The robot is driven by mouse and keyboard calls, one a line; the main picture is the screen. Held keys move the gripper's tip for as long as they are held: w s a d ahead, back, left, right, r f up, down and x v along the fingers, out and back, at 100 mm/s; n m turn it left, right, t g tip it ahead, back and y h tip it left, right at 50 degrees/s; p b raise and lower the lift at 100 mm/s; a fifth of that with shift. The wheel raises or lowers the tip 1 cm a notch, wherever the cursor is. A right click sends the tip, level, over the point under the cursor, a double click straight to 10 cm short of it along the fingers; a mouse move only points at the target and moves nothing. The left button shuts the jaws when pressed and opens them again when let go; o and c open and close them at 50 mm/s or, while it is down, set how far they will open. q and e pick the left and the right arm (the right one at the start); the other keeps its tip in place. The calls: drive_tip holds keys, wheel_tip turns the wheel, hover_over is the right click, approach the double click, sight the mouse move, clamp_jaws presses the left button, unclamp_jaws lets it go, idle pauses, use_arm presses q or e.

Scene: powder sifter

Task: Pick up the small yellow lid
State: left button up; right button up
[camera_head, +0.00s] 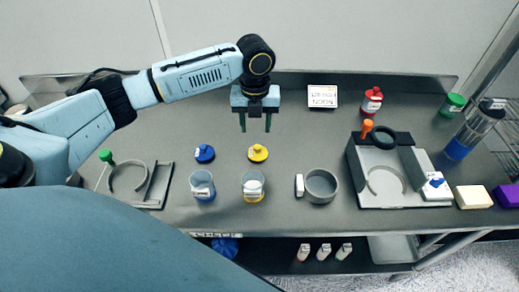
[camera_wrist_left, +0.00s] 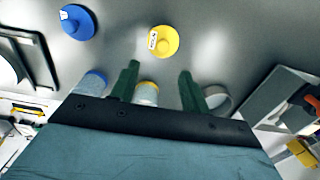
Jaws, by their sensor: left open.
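The small yellow lid (camera_head: 257,153) lies on the grey table in front of my left gripper. It is a round disc with a raised knob and a white label, and it also shows in the left wrist view (camera_wrist_left: 162,41), beyond the fingertips. My left gripper (camera_head: 256,128) points down above the table, behind the lid, with its two green fingers apart and nothing between them. In the left wrist view the fingers (camera_wrist_left: 160,75) are spread and do not touch the lid. My right gripper is not seen.
A blue lid (camera_head: 204,153) lies left of the yellow one. A blue-bottomed jar (camera_head: 202,186) and a yellow-bottomed jar (camera_head: 253,187) stand nearer the front edge. A grey ring cup (camera_head: 321,186) and a grey station (camera_head: 400,175) stand to the right. The table behind the lids is mostly clear.

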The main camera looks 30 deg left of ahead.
sight(257, 147)
use_arm(q)
wheel_tip(257, 147, down, 3)
drive_tip(key=shift+r, duration=0.1)
wheel_tip(257, 147, down, 2)
drive_tip(key=f, duration=0.3)
drive_tip(key=shift+w+f, duration=0.25)
drive_tip(key=shift+f, duration=0.2)
drive_tip(key=shift+c, duration=0.6)
drive_tip(key=c, duration=0.7)
clamp_jaws()
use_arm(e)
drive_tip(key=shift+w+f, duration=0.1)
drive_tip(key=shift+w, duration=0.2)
